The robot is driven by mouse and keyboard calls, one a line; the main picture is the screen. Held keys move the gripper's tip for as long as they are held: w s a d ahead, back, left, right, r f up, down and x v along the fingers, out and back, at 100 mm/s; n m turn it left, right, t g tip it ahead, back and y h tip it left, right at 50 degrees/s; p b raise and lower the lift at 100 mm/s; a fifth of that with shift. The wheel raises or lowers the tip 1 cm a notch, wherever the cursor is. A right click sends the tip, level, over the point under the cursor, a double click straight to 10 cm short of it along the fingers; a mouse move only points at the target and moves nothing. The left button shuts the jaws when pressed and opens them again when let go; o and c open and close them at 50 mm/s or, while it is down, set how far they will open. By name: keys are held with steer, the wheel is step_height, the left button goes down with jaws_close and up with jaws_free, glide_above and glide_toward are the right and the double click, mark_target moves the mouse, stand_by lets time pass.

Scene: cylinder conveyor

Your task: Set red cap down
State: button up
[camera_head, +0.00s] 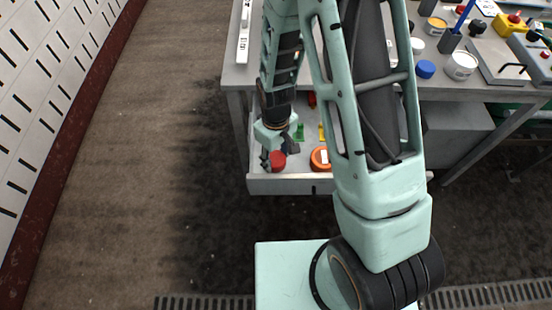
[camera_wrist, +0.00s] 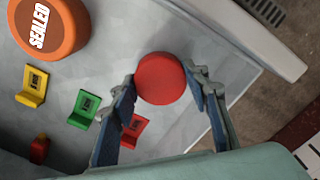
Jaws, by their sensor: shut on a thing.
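The red cap (camera_wrist: 160,79) is a round red disc between the two fingertips of my gripper (camera_wrist: 162,86) in the wrist view. My gripper is shut on it, with a fingertip at each side. In the head view the red cap (camera_head: 277,160) shows low over the left part of an open grey drawer (camera_head: 262,186), close to its front wall. My gripper (camera_head: 279,158) reaches down into the drawer area. I cannot tell whether the cap touches the drawer floor.
The grey workbench (camera_head: 440,91) above carries jars, a blue cap (camera_head: 425,69) and devices. Floor in front is clear.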

mark_target(276, 159)
steer(key=shift+f, duration=0.6)
steer(key=shift+f, duration=0.25)
steer(key=o, duration=0.9)
steer(key=shift+r, duration=0.1)
steer(key=shift+o, duration=0.2)
steer(key=shift+r, duration=0.15)
step_height(276, 159, up, 12)
steer(key=p, duration=0.1)
